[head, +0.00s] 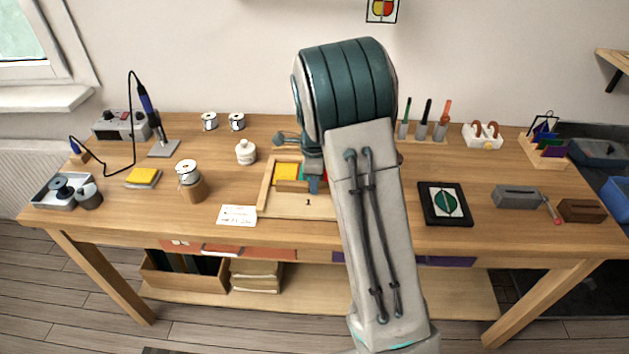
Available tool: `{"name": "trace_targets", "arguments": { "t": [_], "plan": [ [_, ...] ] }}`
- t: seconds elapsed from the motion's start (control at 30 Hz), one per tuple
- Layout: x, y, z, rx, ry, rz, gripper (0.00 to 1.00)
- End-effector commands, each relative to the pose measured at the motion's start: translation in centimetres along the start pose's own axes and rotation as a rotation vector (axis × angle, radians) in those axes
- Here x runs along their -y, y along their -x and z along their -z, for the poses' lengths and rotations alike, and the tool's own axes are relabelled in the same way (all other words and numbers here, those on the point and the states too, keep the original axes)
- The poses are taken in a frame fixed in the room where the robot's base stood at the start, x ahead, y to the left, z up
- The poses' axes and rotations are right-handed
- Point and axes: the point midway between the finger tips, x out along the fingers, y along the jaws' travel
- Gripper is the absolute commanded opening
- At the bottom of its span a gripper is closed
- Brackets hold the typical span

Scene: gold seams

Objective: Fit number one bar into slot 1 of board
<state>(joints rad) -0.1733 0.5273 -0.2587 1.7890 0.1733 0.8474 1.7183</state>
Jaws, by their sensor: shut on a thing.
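The board (283,208) is a light wooden frame on the middle of the workbench, with a small dark mark on its front strip. A yellow piece (285,171) lies at its back left. A brown-gold bar (291,187) lies across in front of the yellow piece, its right end against my gripper. My gripper (314,188) points down over the board and is shut on what looks like this bar. My arm covers the board's right part.
A white card (238,215) lies left of the board, with a brown-based jar (190,182) beyond it. A white lidded pot (246,152) stands behind left. A black framed picture (445,204) lies to the right. Bare bench top lies between the jar and the board.

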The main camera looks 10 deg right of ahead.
Motion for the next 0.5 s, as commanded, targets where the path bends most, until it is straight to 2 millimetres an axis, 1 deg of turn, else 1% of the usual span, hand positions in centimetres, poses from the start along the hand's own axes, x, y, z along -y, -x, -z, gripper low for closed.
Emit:
{"name": "trace_targets", "arguments": {
  "t": [0.5],
  "plan": [
    [0.0,-0.61,0.02,0.0,0.0,0.0,0.0]
  ]
}}
